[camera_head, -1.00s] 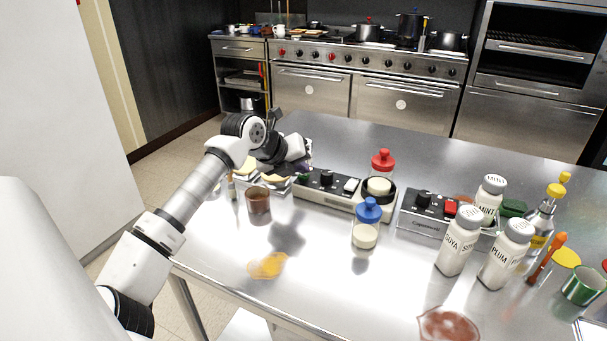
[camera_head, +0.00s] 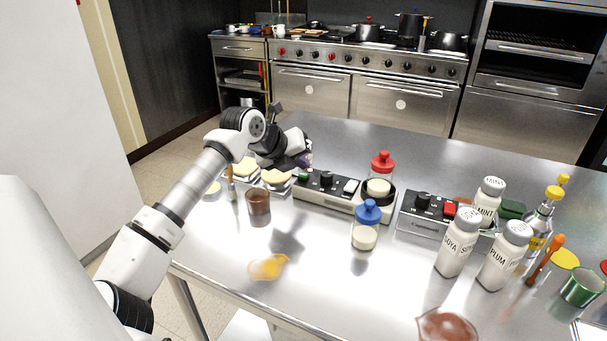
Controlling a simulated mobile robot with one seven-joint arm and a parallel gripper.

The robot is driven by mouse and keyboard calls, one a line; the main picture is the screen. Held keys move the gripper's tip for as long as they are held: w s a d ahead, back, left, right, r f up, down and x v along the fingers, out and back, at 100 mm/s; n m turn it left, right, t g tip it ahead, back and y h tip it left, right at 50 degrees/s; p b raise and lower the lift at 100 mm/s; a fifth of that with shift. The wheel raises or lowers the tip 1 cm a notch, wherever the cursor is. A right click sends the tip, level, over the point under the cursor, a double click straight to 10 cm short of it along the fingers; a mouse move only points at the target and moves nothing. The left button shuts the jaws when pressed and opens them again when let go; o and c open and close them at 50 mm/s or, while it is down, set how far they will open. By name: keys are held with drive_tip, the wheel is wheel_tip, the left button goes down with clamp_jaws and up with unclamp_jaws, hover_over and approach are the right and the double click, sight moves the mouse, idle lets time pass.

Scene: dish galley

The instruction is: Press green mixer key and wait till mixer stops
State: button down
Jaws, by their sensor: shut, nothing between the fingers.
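The mixer (camera_head: 335,201) is a long low metal unit in the middle of the table. Its panel has a black knob (camera_head: 326,179), a white key (camera_head: 351,187) and, at the left end, a small green key (camera_head: 303,175). A red-lidded jar (camera_head: 381,167) stands at the mixer's round right end. I cannot tell whether the mixer is running. My gripper (camera_head: 305,161) is shut and empty, small in view, just above and behind the panel's left end. Its fingertips are hard to make out, and it looks apart from the green key.
A second metal unit (camera_head: 420,226) with a red key stands to the right, beside several white shakers. A brown cup (camera_head: 258,202), a blue-lidded jar (camera_head: 366,226) and an orange spill (camera_head: 268,267) lie in front. Bread-like stacks (camera_head: 276,177) sit left of the mixer.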

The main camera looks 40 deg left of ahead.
sight(300, 181)
drive_tip(key=shift+r+p, duration=1.15)
drive_tip(key=shift+r, duration=1.35)
